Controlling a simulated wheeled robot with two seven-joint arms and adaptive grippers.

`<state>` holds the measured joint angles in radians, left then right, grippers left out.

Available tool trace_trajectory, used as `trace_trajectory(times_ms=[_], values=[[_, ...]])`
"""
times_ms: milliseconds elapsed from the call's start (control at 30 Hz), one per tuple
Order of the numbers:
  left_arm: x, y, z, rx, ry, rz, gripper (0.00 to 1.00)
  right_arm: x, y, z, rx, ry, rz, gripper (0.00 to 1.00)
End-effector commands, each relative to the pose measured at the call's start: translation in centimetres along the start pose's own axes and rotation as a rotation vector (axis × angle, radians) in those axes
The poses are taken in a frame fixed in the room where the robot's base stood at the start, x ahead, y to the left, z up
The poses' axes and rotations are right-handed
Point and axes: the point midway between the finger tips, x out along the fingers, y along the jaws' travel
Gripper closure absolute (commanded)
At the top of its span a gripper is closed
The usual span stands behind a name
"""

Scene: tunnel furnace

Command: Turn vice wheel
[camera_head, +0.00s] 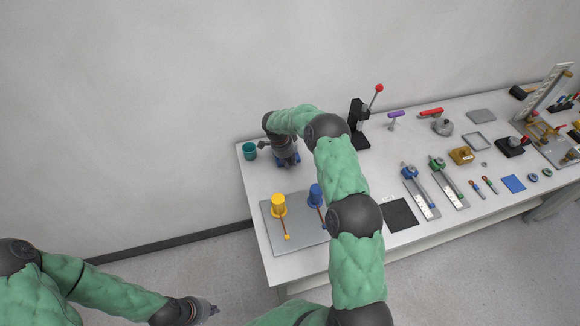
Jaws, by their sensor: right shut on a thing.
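A small vice with blue parts (289,162) stands near the left end of the table, mostly hidden under my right gripper. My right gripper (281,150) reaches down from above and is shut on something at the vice. This looks like the vice wheel, but the gripper and wrist hide it, so its angle cannot be told. My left gripper (208,309) hangs over the floor at the lower left, away from the table. Its fingers are too small and dark to tell whether they are open.
A teal cup (249,151) stands left of the vice. A grey plate (270,228) with yellow (279,205) and blue (316,195) cylinders lies in front. A black lever press (358,122) stands to the right. Several tools and fixtures fill the table's right side.

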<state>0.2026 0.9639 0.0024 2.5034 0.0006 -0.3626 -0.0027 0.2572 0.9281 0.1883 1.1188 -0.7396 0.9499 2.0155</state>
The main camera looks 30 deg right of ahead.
Motion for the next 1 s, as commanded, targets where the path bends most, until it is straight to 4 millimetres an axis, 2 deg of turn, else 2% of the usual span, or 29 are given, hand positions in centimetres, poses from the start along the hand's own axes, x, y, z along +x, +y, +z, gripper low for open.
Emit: trace_trajectory(times_ms=[33, 600, 1000], values=[[1.5, -0.6, -0.1, 0.0, 0.0, 0.0, 1.0, 0.6, -0.2, 0.4, -0.003, 0.037, -0.005, 1.0], [11.0, -3.9, -0.4, 0.0, 0.0, 0.0, 1.0, 1.0, -0.1, 0.8, 0.0, 0.471, -0.004, 1.0], [15.8, -5.6, -0.6, 0.0, 0.0, 0.0, 1.0, 1.1, -0.1, 0.9, 0.0, 0.723, -0.002, 1.0]])
